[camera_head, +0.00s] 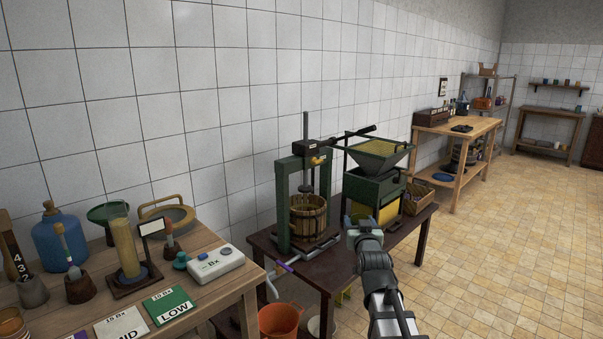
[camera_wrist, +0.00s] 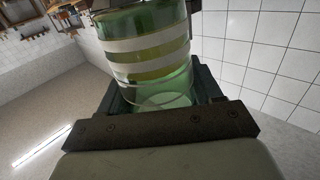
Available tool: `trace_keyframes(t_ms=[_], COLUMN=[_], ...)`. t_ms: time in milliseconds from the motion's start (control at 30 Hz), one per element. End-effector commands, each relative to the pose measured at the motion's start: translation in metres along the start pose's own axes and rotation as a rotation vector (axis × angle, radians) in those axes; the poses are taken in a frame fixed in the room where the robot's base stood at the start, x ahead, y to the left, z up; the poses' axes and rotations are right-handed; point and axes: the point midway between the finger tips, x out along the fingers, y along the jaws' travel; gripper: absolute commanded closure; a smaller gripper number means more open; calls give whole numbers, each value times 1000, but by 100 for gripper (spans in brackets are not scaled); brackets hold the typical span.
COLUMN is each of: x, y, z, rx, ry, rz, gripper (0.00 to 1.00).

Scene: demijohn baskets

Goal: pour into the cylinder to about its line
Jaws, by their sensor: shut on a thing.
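A tall yellowish cylinder (camera_head: 124,247) stands upright on a dark square base on the wooden table at the left. A small white card (camera_head: 152,228) stands beside its upper part. I cannot make out a line on it. My gripper (camera_head: 364,234) is far to the right of the cylinder, in front of the dark table with the press. In the wrist view, my gripper (camera_wrist: 155,118) is shut on a clear greenish glass vessel (camera_wrist: 150,50) with pale bands. The vessel's rim and contents are unclear, and the head view barely shows it.
The left table (camera_head: 215,310) also holds a blue jug (camera_head: 58,240), a green funnel (camera_head: 108,212), a white Bx meter (camera_head: 216,264) and cards marked LOW (camera_head: 170,304) and MID. A basket press (camera_head: 308,215) and a green crusher (camera_head: 375,185) stand behind my gripper. An orange bucket (camera_head: 279,321) is below.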

Motion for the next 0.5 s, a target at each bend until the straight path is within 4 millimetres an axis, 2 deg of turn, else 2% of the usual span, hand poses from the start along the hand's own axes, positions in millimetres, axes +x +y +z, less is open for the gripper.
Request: trace_keyframes(t_ms=[333,500], x=[0,0], y=[-3,-25], z=[0,0], rx=[0,0], ry=[1,1], rz=[-4,-33], gripper=[77,77])
